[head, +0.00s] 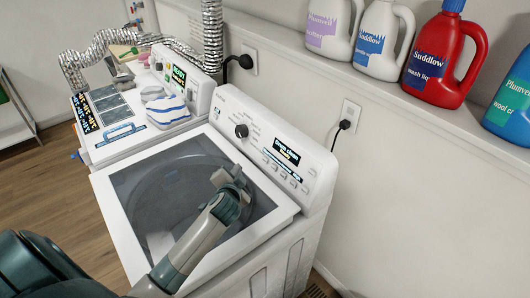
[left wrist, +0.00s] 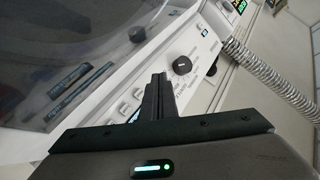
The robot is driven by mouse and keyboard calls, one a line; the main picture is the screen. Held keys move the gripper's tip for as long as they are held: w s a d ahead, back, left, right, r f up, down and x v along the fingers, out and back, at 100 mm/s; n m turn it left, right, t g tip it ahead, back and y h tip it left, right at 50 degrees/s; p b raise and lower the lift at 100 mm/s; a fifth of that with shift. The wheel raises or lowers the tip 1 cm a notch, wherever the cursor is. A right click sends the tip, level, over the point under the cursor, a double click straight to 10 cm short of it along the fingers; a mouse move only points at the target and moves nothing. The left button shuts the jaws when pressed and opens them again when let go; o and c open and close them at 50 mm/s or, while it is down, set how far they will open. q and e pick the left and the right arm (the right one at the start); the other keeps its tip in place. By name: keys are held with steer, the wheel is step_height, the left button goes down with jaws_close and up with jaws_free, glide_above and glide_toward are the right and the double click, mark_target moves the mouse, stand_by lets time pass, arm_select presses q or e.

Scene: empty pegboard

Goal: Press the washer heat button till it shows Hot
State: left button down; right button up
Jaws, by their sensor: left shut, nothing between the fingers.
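The white washer (head: 308,205) stands in the middle of the head view, with a dark glass lid (head: 150,190). Its sloped control panel has a black knob (head: 241,131), a small lit display (head: 287,151) and a row of small buttons (head: 284,170) below the display. My left gripper (head: 234,178) is above the lid, in front of the panel, apart from the buttons as far as the head view shows. In the left wrist view its fingers (left wrist: 158,95) are together and empty, between the knob (left wrist: 182,65) and the buttons (left wrist: 123,109). The display text is too small to read. My right gripper is not in view.
A second white machine (head: 140,140) with a striped cloth (head: 166,111) on it stands to the left. Several detergent bottles, including a red one (head: 446,60), stand on the wall ledge. A silver duct (head: 212,35) rises behind the machines. The floor at left is mostly clear.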

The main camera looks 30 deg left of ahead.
mark_target(265, 160)
arm_select(q)
steer(key=shift+w+a+f, duration=0.15)
steer(key=shift+w+a, duration=0.1)
steer(key=shift+w, duration=0.2)
steer(key=shift+s+d+r, duration=0.15)
steer(key=shift+s+r, duration=0.1)
steer(key=shift+w+d+f, duration=0.1)
steer(key=shift+w+f, duration=0.3)
steer(key=shift+w, duration=0.2)
steer(key=w+b, duration=0.1)
steer(key=w+d+f+b, duration=0.1)
steer(key=w, duration=0.1)
steer(key=w+d+b, duration=0.1)
steer(key=shift+w+f+b, duration=0.35)
steer(key=shift+w+d+f+b, duration=0.1)
steer(key=shift+w+d+b, duration=0.15)
steer(key=shift+w, duration=0.25)
steer(key=shift+w+d+f+b, duration=0.1)
steer(key=shift+w+d, duration=0.1)
steer(key=shift+w, duration=0.3)
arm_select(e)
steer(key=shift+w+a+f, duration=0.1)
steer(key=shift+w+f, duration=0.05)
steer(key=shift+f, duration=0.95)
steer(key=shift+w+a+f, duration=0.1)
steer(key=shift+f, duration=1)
